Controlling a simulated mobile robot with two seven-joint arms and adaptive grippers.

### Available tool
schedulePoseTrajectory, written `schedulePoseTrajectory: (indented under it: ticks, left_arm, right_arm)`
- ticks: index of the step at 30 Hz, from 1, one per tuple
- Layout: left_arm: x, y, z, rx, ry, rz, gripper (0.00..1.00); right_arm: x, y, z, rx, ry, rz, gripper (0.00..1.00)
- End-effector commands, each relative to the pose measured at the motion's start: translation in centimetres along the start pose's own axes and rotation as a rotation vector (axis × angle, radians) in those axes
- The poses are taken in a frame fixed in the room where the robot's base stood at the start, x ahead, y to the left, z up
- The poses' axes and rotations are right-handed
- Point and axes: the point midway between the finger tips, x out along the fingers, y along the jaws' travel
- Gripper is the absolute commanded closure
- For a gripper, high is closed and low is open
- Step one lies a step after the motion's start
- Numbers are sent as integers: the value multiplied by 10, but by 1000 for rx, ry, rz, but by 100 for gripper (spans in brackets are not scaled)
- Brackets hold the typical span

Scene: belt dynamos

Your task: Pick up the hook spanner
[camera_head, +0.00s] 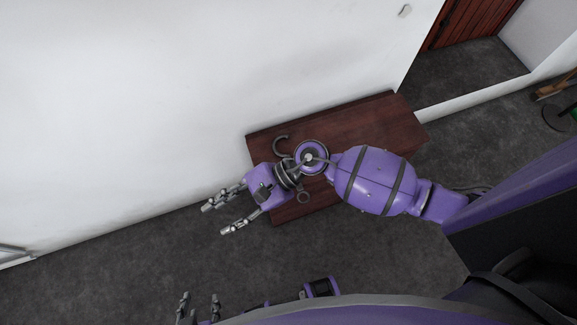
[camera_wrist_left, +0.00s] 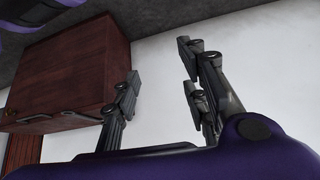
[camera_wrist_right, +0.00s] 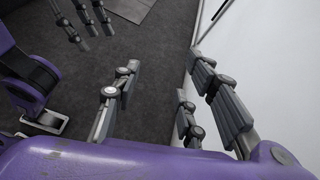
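The hook spanner (camera_head: 281,144) is dark grey and lies on a reddish-brown wooden table. My right wrist hides the middle. My right gripper (camera_head: 219,220) is open and empty, past the table's left end, with its fingers pointing away from the spanner. Its spread fingers also show in the right wrist view (camera_wrist_right: 160,68). My left gripper (camera_head: 199,297) is open and empty at the bottom of the head view, well apart from the spanner.
The wooden table (camera_head: 385,118) stands against a white wall (camera_head: 160,90). It also shows in the left wrist view (camera_wrist_left: 70,70). Dark grey floor (camera_head: 130,260) is clear at the table's left. A red-brown door (camera_head: 470,22) is at the top right.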

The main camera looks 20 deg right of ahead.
Motion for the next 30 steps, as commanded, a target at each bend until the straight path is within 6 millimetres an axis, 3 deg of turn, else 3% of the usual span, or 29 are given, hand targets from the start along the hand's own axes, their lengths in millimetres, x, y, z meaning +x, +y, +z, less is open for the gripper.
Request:
schedulePoseTrajectory:
  ticks: [1,3,6,9,12,15,30]
  left_arm:
    - [9,0,11,1,-9,-1,60]
    - [16,-1,16,1,-11,-3,60]
    - [23,1,20,-1,-11,-4,60]
    - [29,2,18,-2,-3,-3,60]
    - [31,4,15,-2,6,-2,60]
    - [32,4,15,-2,7,-1,60]
    - [31,3,18,0,1,-1,60]
  right_arm:
    - [-5,1,-44,-230,134,123,61]
    - [-27,-6,-94,-527,306,303,61]
    - [-74,-31,-152,-836,517,541,61]
    - [-121,-60,-185,-1020,669,730,61]
    - [-151,-80,-199,-1108,757,845,61]
    - [-161,-87,-207,-1139,790,893,61]
    - [-134,-71,-262,-1141,792,894,61]
